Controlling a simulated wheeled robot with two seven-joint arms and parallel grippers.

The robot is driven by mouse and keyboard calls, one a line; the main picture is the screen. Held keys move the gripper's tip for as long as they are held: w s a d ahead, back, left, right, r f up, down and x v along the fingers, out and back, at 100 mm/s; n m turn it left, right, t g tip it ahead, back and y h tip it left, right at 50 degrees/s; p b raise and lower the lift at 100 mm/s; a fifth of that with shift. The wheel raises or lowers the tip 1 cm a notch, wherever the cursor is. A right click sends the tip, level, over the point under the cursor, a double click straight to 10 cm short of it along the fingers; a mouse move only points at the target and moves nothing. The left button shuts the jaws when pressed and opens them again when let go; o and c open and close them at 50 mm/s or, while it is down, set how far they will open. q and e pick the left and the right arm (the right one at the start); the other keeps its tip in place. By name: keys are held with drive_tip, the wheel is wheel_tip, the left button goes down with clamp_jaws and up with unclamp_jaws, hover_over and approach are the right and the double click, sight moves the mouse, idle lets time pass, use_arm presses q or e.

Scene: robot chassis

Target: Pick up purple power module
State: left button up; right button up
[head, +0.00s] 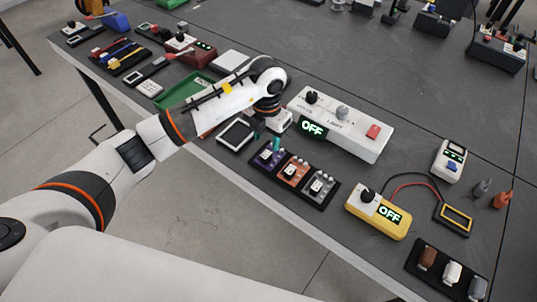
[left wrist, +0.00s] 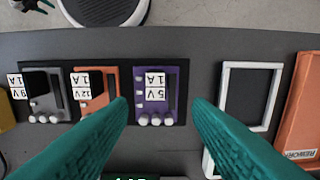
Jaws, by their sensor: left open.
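The purple power module (head: 266,157) sits in the left slot of a black tray (head: 322,202) near the table's front edge. In the left wrist view the purple module (left wrist: 170,80) shows a white "5V 1A" label and round knobs at its lower end. My left gripper (head: 266,140) is open and empty just above and behind it. Its teal fingers (left wrist: 160,104) stand apart, either side of the module in the picture, and I see no contact. My right gripper is not in view.
An orange module (left wrist: 99,92) and a grey module (left wrist: 42,98) share the tray. A white-framed dark panel (head: 236,134) lies to its left. A white box (head: 352,136) reading OFF stands behind, and a yellow box (head: 378,213) reading OFF stands to the right.

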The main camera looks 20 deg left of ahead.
sight(268, 152)
use_arm(q)
drive_tip(key=f, duration=0.2)
drive_tip(key=f+p, duration=0.1)
drive_tip(key=f, duration=0.2)
drive_tip(key=shift+d+f, duration=0.25)
drive_tip(key=shift+f, duration=0.05)
drive_tip(key=shift+c, duration=0.4)
clamp_jaws()
